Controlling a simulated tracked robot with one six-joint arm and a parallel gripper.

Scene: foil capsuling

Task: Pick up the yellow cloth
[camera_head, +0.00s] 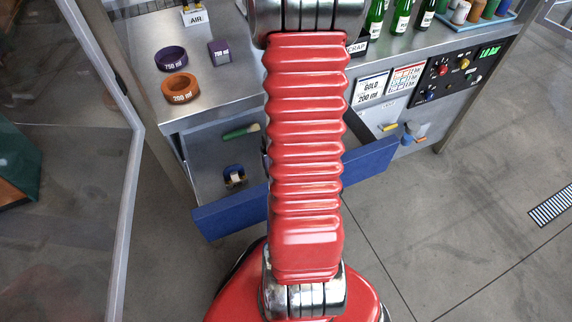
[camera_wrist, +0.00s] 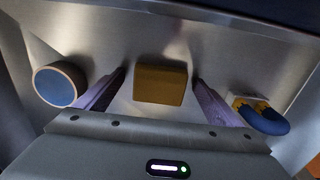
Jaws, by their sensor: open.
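A folded ochre-yellow block (camera_wrist: 160,84), which looks like the yellow cloth, lies on a metal surface in the wrist view. My gripper (camera_wrist: 158,77) is open, with one purple finger on each side of it. Gaps show between the fingers and the block, so it is not gripped. I cannot tell how far the fingertips are above the surface. In the head view my red arm covers the middle of the open blue-fronted drawer (camera_head: 232,212), and my gripper and the block are hidden there.
In the wrist view a blue round-ended object (camera_wrist: 56,86) lies left and a blue curved object (camera_wrist: 265,120) right, both close to the fingers. Metal walls surround them. The bench (camera_head: 225,85) above the drawer holds an orange ring (camera_head: 180,88), a purple ring (camera_head: 171,59) and bottles (camera_head: 401,18).

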